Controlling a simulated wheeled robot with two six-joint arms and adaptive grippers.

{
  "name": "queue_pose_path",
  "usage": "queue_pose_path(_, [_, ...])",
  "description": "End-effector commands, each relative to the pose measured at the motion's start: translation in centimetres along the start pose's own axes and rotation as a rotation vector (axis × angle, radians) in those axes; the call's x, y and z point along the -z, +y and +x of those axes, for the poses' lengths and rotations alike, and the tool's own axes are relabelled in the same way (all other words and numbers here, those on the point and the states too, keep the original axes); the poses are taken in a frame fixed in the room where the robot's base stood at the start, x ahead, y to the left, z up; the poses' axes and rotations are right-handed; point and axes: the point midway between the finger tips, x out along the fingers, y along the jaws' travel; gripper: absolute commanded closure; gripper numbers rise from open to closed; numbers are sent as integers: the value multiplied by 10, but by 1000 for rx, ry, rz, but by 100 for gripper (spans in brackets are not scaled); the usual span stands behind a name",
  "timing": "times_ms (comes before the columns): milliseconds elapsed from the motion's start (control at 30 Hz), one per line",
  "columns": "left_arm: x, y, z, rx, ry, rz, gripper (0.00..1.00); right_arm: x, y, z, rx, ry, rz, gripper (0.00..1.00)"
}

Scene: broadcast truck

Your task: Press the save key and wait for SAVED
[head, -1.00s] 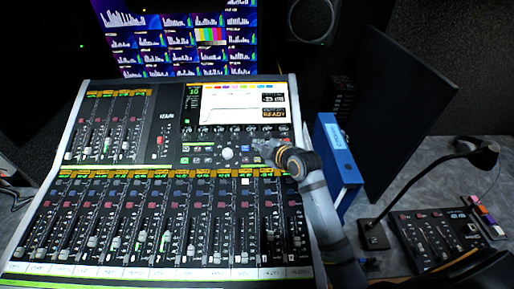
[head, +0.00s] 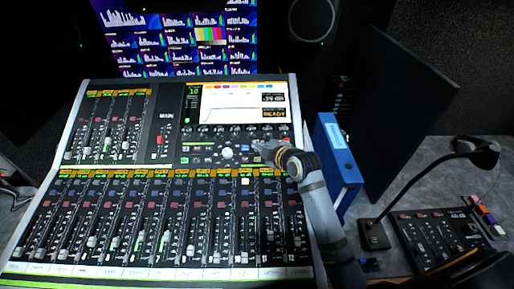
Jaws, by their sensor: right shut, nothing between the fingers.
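The mixing console (head: 172,122) stands in front of me with its faders and key rows. Its screen (head: 243,104) shows a curve and two dark boxes with yellow text at the right. The lower status box (head: 274,112) holds one word that looks like READY, but it is blurred. My right gripper (head: 262,148) is shut and empty. It reaches in from the right over the small keys right of the white trackball (head: 228,153). The keys under its fingertips are hidden, and I cannot tell whether they touch. I cannot make out the save key's label. My left gripper is not in view.
A blue binder (head: 338,160) stands close to the right of my right arm. Beyond it are a dark panel (head: 405,110), a gooseneck microphone (head: 425,180) and a small control panel (head: 440,232). A monitor (head: 175,38) and a speaker (head: 313,18) stand behind the console.

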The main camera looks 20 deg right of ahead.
Motion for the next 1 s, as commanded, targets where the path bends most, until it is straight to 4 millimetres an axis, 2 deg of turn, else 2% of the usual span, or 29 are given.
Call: queue_pose_path(1000, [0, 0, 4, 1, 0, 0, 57, -5, -5, 6, 0, 0, 0, 100])
